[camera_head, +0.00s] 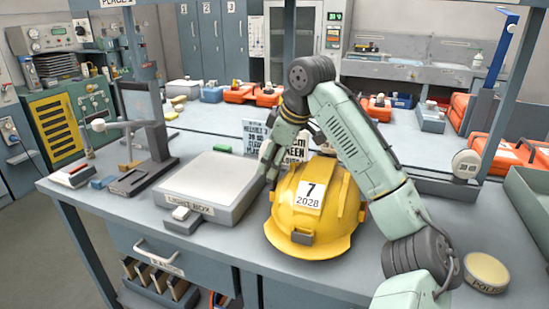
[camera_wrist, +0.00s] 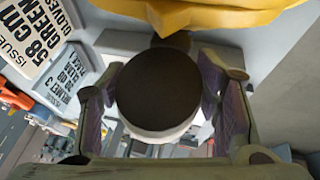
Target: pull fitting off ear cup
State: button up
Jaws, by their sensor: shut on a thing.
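A yellow helmet (camera_head: 290,218) with a white label reading 7 and 2028 stands on the workbench. Its yellow edge (camera_wrist: 200,14) crosses the top of the wrist view. My gripper (camera_head: 268,168) reaches down at the helmet's far left side. In the wrist view my gripper (camera_wrist: 160,95) has one finger on each side of a round ear cup (camera_wrist: 158,90) with a dark face and pale rim. A short dark piece (camera_wrist: 176,40), perhaps the fitting, shows between cup and helmet. I cannot tell whether they are joined. The cup is hidden in the head view.
A light box (camera_head: 212,180) stands left of the helmet, close to my gripper. Printed sign cards (camera_head: 255,134) stand just behind. A round yellowish tin (camera_head: 486,272) lies at right, and a grey-green tray (camera_head: 530,205) at the right edge. Bench surface between light box and stand is clear.

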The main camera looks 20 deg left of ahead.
jog(key=shift+r+p, duration=1.3)
jog(key=shift+r, duration=0.15)
jog(key=shift+r+p, duration=1.7)
jog(key=shift+r, duration=0.25)
